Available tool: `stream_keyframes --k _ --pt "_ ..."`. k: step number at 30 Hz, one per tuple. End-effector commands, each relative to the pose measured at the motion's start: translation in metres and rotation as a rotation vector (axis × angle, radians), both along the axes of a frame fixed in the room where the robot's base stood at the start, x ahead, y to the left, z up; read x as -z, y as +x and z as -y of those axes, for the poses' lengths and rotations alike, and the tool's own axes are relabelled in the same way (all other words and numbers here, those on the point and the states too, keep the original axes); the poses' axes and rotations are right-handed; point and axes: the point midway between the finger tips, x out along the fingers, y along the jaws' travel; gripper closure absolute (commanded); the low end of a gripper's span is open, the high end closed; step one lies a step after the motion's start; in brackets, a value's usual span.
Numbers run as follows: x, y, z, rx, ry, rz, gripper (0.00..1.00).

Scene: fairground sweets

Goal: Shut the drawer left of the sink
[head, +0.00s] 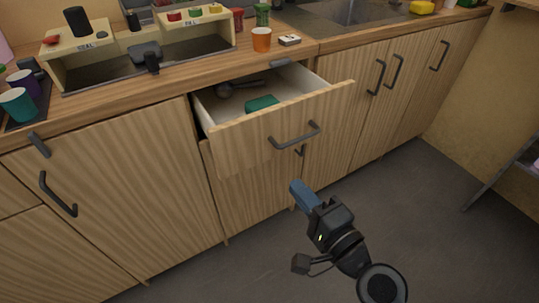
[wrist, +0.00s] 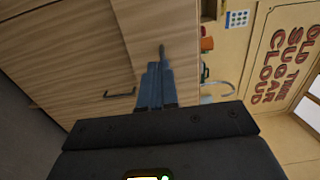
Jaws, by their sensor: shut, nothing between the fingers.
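The drawer (head: 262,138) left of the sink stands pulled well out, its wooden front facing me with a dark bar handle (head: 295,137). Inside lie a dark utensil (head: 225,90) and a green item (head: 262,104). The sink (head: 350,12) is set in the worktop, behind and right of the drawer. My gripper (head: 299,193) is shut and empty, its blue fingers just below and in front of the drawer front, apart from it in the head view. In the wrist view the fingers (wrist: 155,88) are together; a dark bar reaches close to their tips, and contact cannot be told.
Closed cabinet doors (head: 110,200) flank the drawer on both sides, with protruding handles. An orange cup (head: 261,40) and a small box (head: 289,40) stand on the worktop (head: 200,75) above. The grey floor (head: 440,220) in front is clear.

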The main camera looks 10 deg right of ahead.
Motion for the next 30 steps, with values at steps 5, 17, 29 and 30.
stream_keyframes --k 5,17,29,30 --pt "-0.004 0.021 -0.007 0.000 -0.001 0.003 1.00" --pt "-0.003 0.095 -0.030 0.001 -0.003 0.002 1.00" --pt "0.000 0.129 -0.042 0.001 -0.004 0.001 1.00" --pt "0.000 0.130 -0.042 0.001 -0.004 0.000 1.00"
